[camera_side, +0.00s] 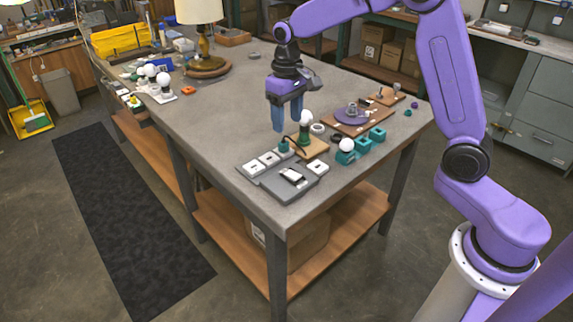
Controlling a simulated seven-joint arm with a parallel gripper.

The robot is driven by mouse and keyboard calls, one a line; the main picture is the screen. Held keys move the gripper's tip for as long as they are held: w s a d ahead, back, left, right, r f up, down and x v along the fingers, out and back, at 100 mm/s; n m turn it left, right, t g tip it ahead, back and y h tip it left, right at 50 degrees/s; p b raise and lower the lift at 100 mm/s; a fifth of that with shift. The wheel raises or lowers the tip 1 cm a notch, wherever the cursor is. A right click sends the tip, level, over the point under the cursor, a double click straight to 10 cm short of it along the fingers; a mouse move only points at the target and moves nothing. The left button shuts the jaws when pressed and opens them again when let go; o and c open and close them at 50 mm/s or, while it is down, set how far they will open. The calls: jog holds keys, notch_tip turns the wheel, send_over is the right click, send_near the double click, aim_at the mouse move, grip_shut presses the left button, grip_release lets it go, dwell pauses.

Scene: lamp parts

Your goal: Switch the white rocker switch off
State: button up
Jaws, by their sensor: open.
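A white rocker switch (292,175) with a dark surround sits on a grey plate (279,187) near the table's front corner. Whether it is on or off is too small to tell. Other white switch-like blocks (252,168) lie beside it on the left and right. My gripper (286,121) is open and points down, with blue fingers and nothing visible between them. In the picture it is above and behind the switch, near a white bulb. The fingers are apart from the switch.
A bulb (306,118) stands on a green holder with a wooden base (311,147), close to my gripper. Teal blocks (362,145), another bulb (347,145) and a purple disc (352,114) are to the right. A lamp (204,40) stands farther back.

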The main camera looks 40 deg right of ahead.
aim_at(286, 171)
jog(key=shift+m, duration=0.6)
jog(key=w+f, duration=0.1)
jog(key=f, duration=0.5)
jog(key=w+d+f, duration=0.1)
jog(key=f, duration=0.5)
jog(key=w+d+f, duration=0.1)
jog(key=f, duration=0.5)
jog(key=shift+d+f, duration=0.15)
jog(key=shift+d, duration=0.1)
